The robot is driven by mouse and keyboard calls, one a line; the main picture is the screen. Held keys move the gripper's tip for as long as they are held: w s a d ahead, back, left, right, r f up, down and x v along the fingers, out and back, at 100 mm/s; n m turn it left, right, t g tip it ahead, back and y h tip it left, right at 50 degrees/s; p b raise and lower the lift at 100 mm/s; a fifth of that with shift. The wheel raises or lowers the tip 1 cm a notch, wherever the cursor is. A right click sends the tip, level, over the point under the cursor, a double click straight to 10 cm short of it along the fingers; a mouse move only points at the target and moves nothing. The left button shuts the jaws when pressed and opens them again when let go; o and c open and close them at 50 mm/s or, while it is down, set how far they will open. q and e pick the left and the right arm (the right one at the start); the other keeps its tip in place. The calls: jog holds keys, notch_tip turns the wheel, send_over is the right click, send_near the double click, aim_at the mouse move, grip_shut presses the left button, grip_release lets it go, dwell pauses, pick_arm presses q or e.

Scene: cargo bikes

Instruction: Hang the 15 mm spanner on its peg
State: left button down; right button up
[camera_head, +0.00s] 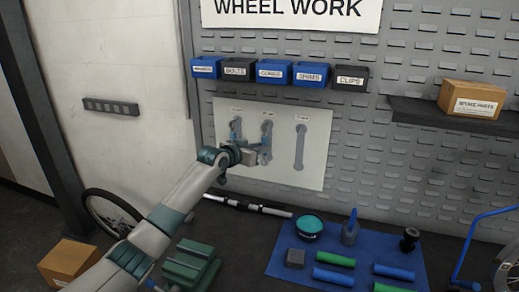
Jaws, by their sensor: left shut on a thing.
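A pale tool board (315,160) hangs on the grey wall panel, with three small labels over grey spanner-shaped marks. The label text is too small to read. The right-hand spanner shape (300,147) is fully visible and looks bare. My left gripper (258,156) is in front of the board's lower left and middle. It is shut on a thin spanner, mostly hidden by the jaws, beside the middle shape (267,132). I cannot tell whether the spanner touches its peg. The left shape (235,129) is partly covered by my gripper and arm. My right gripper is out of view.
Blue and black labelled bins (274,72) line the wall above the board. A shelf with a cardboard box (471,99) is at right. A bike wheel (112,213) stands at left.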

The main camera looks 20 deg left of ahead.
pick_arm(q)
jog(key=c, duration=1.5)
grip_release()
jog(key=shift+c, duration=0.2)
jog(key=shift+s, duration=0.15)
jog(key=b+v, duration=0.5)
jog(key=v, duration=1.2)
jog(key=shift+s, duration=0.1)
